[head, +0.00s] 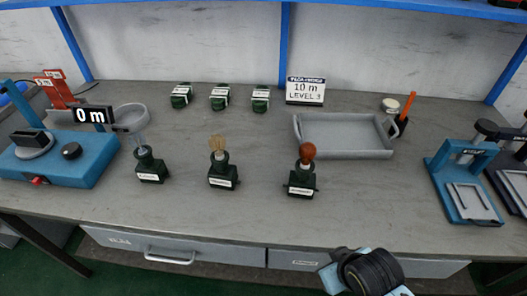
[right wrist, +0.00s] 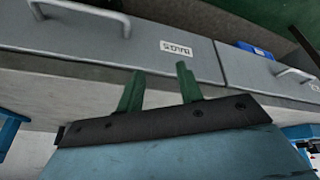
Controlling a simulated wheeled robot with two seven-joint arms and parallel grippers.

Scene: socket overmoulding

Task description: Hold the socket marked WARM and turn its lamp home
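Three dark green sockets stand in a row on the bench in the head view, each with a white label too small to read, so I cannot tell which is marked WARM. The left socket (head: 151,171) bears a clear bluish lamp (head: 141,142). The middle socket (head: 223,176) bears an amber lamp (head: 217,144). The right socket (head: 301,184) bears an orange-red lamp (head: 308,152). My right gripper (right wrist: 160,80) shows two green fingers apart with nothing between them, by the drawer fronts. My right arm shows at the bottom of the head view. My left gripper is not in view.
Drawers (head: 175,245) line the front.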

